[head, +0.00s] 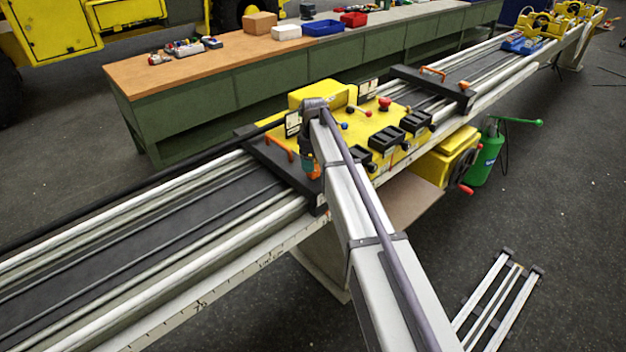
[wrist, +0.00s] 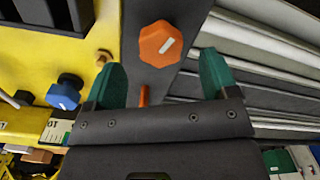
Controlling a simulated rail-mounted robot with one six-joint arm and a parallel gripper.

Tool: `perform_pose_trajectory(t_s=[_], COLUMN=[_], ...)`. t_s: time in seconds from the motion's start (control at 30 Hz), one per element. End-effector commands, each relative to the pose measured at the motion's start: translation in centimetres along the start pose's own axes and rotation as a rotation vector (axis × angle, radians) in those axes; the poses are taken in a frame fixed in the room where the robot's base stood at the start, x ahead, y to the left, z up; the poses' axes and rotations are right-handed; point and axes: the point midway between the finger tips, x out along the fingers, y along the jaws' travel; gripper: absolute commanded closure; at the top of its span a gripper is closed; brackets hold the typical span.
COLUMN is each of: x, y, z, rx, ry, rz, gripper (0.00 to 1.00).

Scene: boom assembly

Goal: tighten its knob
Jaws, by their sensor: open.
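An orange knob (wrist: 160,44) with a white line on its face sits on a dark grey plate in the wrist view. The line slants up to the right. My gripper (wrist: 160,76) is open, with two teal fingers spread wide and nothing between their tips. The knob lies just beyond the fingertips, between their lines, and does not appear touched. In the head view my gripper (head: 309,160) points down at the dark end plate, and the orange knob (head: 314,172) shows partly beside it. My arm hides part of the plate and the yellow carriage.
A blue knob (wrist: 64,92) sits on the yellow carriage left of my left finger. The carriage (head: 352,128) carries black blocks (head: 385,137) and a red knob (head: 385,103). An orange handle (head: 279,147) stands on the plate. Rails (head: 150,240) run along both sides.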

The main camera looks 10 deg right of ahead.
Motion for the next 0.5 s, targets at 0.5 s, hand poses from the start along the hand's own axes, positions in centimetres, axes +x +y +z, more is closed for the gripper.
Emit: perform_pose_trajectory(t_s=[0.5], x=[3.7], y=[0.0], z=[0.0], rx=[0.001], ry=[0.000], rz=[0.000], gripper=[0.25])
